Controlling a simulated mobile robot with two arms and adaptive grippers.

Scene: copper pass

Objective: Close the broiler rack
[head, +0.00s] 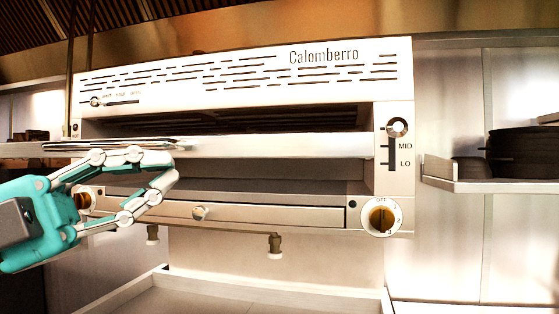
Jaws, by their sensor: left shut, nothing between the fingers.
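The broiler (240,80) is a wide steel unit with slotted vents and the name Calomberro on its front. A pale horizontal bar (290,146), which looks like the rack's front, crosses the opening. I cannot tell how far the rack sticks out. A flat metal piece (110,145) shows at the bar's left, just above my gripper. My left gripper (172,174) is shut and empty, in front of the opening's left part, just below the bar. Whether it touches the bar is unclear. My right gripper is not in view.
A brass dial (381,218) is at the lower right. A wall shelf (490,186) with dark pans (522,153) is at the right. A pale counter (240,300) lies below.

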